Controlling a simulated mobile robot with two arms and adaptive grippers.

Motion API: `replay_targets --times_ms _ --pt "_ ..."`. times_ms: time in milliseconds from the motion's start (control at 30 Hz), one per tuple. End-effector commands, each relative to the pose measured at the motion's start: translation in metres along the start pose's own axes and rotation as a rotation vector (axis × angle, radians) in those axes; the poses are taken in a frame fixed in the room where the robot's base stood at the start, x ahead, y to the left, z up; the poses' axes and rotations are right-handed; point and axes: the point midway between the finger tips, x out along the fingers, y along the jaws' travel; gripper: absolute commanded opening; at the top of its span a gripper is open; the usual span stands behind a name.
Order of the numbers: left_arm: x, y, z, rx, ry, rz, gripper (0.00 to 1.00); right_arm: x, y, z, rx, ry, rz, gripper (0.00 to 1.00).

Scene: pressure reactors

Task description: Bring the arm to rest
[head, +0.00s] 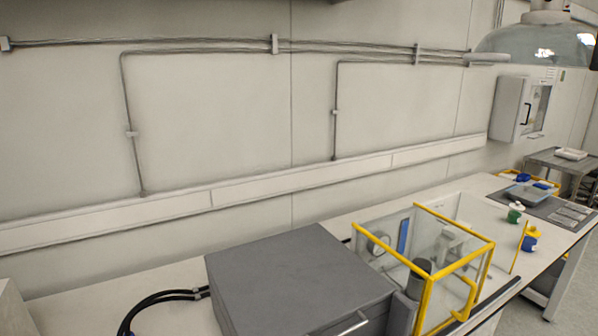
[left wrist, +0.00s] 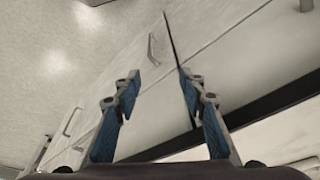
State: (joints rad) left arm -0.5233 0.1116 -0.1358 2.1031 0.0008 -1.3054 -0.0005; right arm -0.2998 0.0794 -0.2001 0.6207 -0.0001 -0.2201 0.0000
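My left gripper (left wrist: 160,100) shows in the left wrist view with its two blue-padded fingers spread apart. Nothing is between the fingers. Beyond them are pale cabinet fronts (left wrist: 225,48) with a bar handle; I cannot tell how far away they are. The left arm does not show in the head view. My right gripper is in neither view.
In the head view a grey box-shaped unit (head: 295,270) stands on the long bench (head: 180,318), beside a yellow-framed clear enclosure (head: 415,250). Black hoses (head: 160,298) lie at its left. A clear dome hood (head: 535,42) hangs at upper right.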

Motion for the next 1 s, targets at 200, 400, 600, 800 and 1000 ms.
replay_targets --times_ms 200,400,600,800,1000 --pt "0.146 0.006 0.056 0.007 -0.049 0.006 0.38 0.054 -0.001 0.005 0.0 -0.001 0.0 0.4" --pt "0.262 0.011 0.128 0.016 -0.089 0.011 0.38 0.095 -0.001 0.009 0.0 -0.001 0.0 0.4" --pt "0.354 0.015 0.215 0.025 -0.129 0.015 0.38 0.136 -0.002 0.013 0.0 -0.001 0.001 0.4" --pt "0.406 0.016 0.292 0.033 -0.16 0.018 0.38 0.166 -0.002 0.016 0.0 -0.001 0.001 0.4" --pt "0.42 0.016 0.326 0.038 -0.171 0.018 0.38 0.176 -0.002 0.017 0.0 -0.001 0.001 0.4"
